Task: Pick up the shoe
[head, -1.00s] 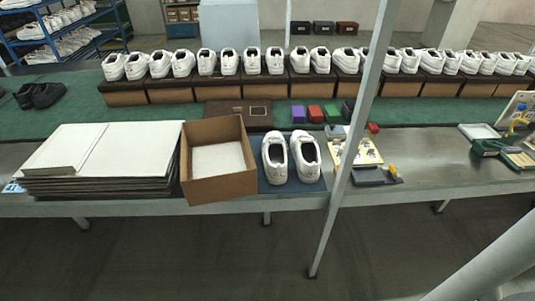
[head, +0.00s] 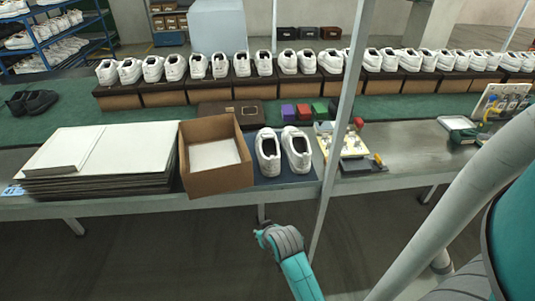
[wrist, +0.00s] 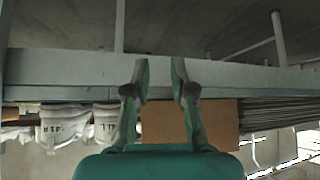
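A pair of white shoes stands side by side on a dark blue mat (head: 262,184): a left one (head: 268,152) and a right one (head: 297,149). The wrist view is upside down, and the pair shows at its left as white shapes (wrist: 62,124) with printed marks, partly cut off. My gripper (wrist: 160,70) has its two fingers apart with nothing between them. In the head view its end (head: 265,235) is low, in front of the table edge and apart from the shoes.
An open cardboard box (head: 221,178) stands just left of the shoes, beside a stack of white-topped boards (head: 110,150). A slanted grey post (head: 335,135) rises right of the shoes. A yellow-and-white tray of small parts (head: 350,145) lies beyond it. More shoes line the back.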

